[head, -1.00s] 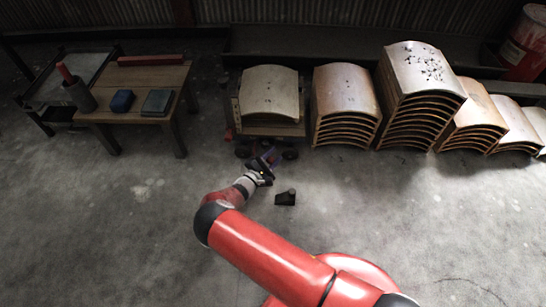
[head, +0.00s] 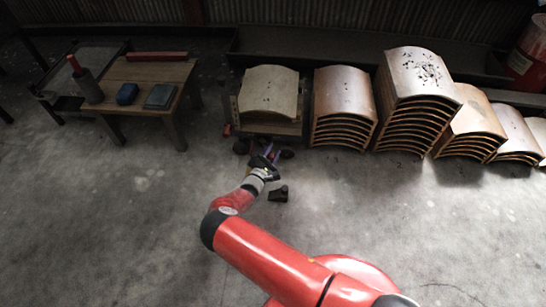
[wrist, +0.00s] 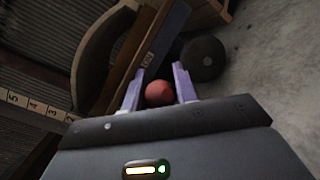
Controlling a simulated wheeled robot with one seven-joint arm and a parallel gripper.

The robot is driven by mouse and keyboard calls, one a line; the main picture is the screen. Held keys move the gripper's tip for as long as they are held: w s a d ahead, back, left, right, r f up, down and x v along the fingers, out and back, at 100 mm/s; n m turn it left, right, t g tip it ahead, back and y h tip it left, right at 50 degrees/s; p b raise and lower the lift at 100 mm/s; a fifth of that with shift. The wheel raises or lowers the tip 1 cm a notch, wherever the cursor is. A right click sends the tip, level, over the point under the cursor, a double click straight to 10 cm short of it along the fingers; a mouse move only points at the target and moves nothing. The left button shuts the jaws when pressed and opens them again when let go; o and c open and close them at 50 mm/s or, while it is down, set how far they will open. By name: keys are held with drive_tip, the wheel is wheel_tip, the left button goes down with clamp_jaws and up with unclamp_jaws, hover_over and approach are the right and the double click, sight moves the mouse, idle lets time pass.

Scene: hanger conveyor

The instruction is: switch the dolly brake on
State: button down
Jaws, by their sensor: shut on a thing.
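The dolly (head: 272,127) stands low at the back wall with a curved wooden stack (head: 268,90) on it. My gripper (head: 270,155) is at its front, by the wheels. In the wrist view, a round red knob (wrist: 158,93) sits between the two purple fingers of my gripper (wrist: 159,82), which are shut on it. A dark wheel (wrist: 203,58) shows just right of the fingers, and a dark beam of the dolly (wrist: 150,55) runs behind them. The knob is hidden in the head view, and the lever's angle cannot be told.
A dark wedge-shaped block (head: 278,193) lies on the floor just right of my gripper. More curved wooden stacks (head: 342,105) stand to the right along the wall. A wooden table (head: 140,75) stands at the left.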

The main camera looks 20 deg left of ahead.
sight(269, 159)
drive_tip(key=shift+f, duration=0.1)
drive_tip(key=c, duration=1.1)
unclamp_jaws()
drive_tip(key=shift+d, duration=0.1)
drive_tip(key=shift+s, duration=0.35)
drive_tip(key=s, duration=0.3)
drive_tip(key=s+a+p, duration=0.1)
drive_tip(key=s, duration=0.3)
drive_tip(key=shift+a, duration=0.15)
drive_tip(key=shift+w, duration=0.1)
